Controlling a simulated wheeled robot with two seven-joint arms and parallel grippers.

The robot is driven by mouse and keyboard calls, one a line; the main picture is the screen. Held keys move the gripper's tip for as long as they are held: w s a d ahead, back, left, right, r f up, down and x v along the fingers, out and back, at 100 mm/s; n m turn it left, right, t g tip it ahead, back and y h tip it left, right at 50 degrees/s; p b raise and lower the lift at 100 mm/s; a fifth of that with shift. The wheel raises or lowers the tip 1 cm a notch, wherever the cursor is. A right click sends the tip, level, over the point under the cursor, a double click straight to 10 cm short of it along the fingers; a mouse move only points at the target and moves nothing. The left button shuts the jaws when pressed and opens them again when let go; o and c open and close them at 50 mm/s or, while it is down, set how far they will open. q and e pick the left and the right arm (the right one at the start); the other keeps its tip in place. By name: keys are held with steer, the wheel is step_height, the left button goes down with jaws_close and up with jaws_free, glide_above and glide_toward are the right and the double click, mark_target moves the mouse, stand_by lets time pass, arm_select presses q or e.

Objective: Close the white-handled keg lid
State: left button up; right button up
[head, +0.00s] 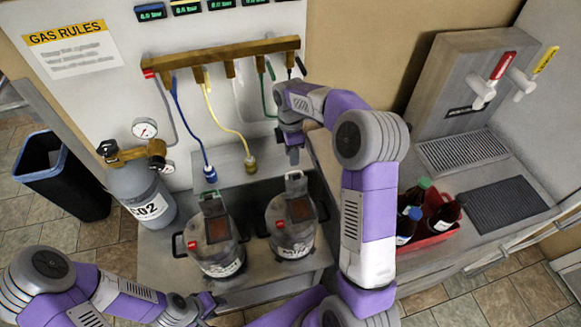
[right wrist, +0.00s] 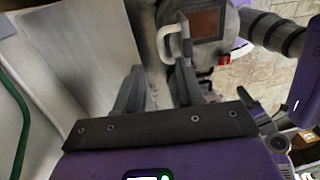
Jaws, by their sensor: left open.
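Two grey kegs stand side by side on the metal bench. The right keg (head: 292,238) has a pale handle (head: 296,178) at the back of its lid, and a brown plate on top. The left keg (head: 216,255) has a dark handle and a brown plate. In the right wrist view a white handle (right wrist: 172,42) stands out from the keg lid, just beyond my fingertips. My right gripper (head: 293,158) is open and empty above and behind the right keg; its fingers (right wrist: 158,78) are apart. My left gripper (head: 208,304) is low, in front of the left keg.
A CO2 cylinder (head: 142,190) stands left of the kegs. Blue and yellow hoses (head: 232,132) hang from the manifold behind. A red crate (head: 433,233) of bottles and a drip tray (head: 463,151) are to the right.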

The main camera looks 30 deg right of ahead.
mark_target(295, 182)
steer(key=f, duration=0.4)
steer(key=s+f, duration=0.1)
steer(key=f, duration=0.1)
steer(key=shift+a, duration=0.1)
steer(key=shift+c, duration=0.2)
jaws_close()
stand_by(1.1)
